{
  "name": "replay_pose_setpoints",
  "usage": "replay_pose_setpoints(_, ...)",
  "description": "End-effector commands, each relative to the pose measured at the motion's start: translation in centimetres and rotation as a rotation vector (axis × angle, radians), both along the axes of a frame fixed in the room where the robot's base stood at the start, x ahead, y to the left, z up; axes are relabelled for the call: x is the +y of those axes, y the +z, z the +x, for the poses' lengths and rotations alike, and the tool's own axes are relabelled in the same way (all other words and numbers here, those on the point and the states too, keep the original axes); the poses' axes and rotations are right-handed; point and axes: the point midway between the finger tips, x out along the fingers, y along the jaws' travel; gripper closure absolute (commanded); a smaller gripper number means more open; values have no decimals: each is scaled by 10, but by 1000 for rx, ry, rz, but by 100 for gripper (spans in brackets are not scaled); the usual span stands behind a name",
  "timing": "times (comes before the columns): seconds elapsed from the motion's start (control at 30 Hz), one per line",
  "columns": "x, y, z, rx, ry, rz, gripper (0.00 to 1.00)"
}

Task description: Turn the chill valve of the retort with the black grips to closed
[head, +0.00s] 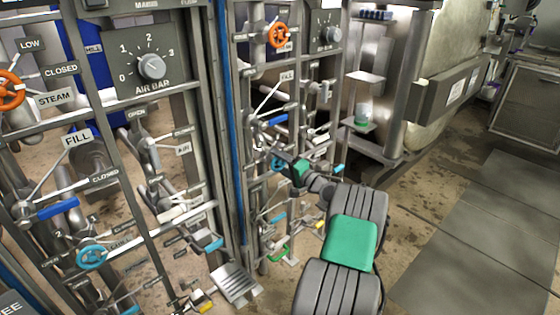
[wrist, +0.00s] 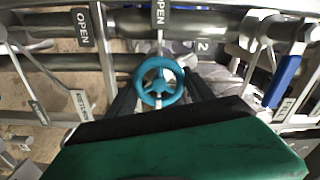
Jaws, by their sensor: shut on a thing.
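A small teal handwheel (wrist: 158,72) with spokes is in the middle of the wrist view, between the two dark fingers of my gripper (wrist: 160,92). The fingers are shut on its sides. In the head view the same teal wheel (head: 277,163) is on the farther panel, and my gripper (head: 284,160) reaches it from the right, partly covering it. OPEN tags (wrist: 82,28) hang above the wheel in the wrist view. The wheel's turn position cannot be told. No black grips can be made out.
A nearer panel has another teal wheel (head: 91,257), a blue lever (head: 58,208) and an orange wheel (head: 10,90). An orange wheel (head: 278,36) is high on the farther panel. In the wrist view a blue-handled lever (wrist: 283,80) stands right of my gripper. Pipes crowd around; floor at right is clear.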

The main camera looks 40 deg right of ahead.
Motion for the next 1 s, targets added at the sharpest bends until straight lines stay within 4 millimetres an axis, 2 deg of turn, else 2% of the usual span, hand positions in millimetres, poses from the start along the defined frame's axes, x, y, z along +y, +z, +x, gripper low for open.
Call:
replay_pose_setpoints(0.3, -1, -1, -1, 1, -2, 6, 79)
replay_pose_setpoints(0.33, -1, -1, -1, 1, -2, 6, 38)
replay_pose_setpoints(0.6, 0, 0, 0, 0, 0, 4, 17)
replay_pose_setpoints(0.87, 0, 0, -2, 0, 0, 3, 17)
replay_pose_setpoints(1.0, -2, 1, -23, 1, -3, 5, 17)
